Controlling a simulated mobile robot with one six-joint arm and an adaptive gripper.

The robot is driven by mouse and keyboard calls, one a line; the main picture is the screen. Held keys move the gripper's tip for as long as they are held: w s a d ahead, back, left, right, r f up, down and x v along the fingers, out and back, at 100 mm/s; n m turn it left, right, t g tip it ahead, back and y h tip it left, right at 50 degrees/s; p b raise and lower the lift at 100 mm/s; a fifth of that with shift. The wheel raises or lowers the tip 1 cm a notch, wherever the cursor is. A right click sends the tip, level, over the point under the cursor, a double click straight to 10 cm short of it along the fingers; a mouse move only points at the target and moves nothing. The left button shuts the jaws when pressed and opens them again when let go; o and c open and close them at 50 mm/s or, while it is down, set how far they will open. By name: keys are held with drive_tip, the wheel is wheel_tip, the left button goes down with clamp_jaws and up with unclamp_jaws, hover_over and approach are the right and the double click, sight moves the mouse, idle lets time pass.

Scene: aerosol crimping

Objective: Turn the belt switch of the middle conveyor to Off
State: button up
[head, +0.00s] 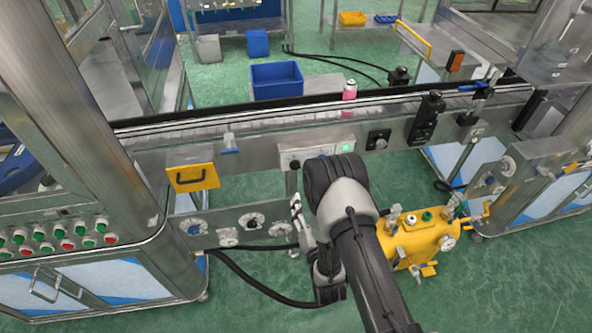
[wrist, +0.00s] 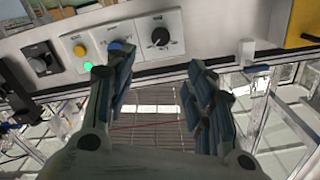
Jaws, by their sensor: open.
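The middle conveyor (head: 240,125) runs across the head view. A pale control box (head: 305,153) with a lit green lamp is on its near side. In the wrist view this box carries a black rotary knob (wrist: 160,37), a blue button (wrist: 120,46), a yellow button (wrist: 80,50) and the green lamp (wrist: 88,66). The knob has a pale pointer mark; its labels are too small to read. My gripper (wrist: 158,62) is open and empty, with its fingers below the knob in the picture and apart from it. The left fingertip overlaps the blue button's lower edge in view.
A dark switch box (head: 377,139) sits right of the control box, also at left in the wrist view (wrist: 40,62). A yellow-fronted box (head: 193,177) is to the left. A pink can (head: 349,90) stands on the belt. A yellow tank (head: 415,242) stands beside my arm.

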sight(296, 166)
drive_tip(key=b+x, duration=0.3)
drive_tip(key=x, duration=1.1)
drive_tip(key=shift+w+a, duration=0.1)
drive_tip(key=shift+w, duration=0.1)
drive_tip(key=shift+c, duration=0.5)
drive_tip(key=shift+f, duration=0.1)
drive_tip(key=c, duration=1)
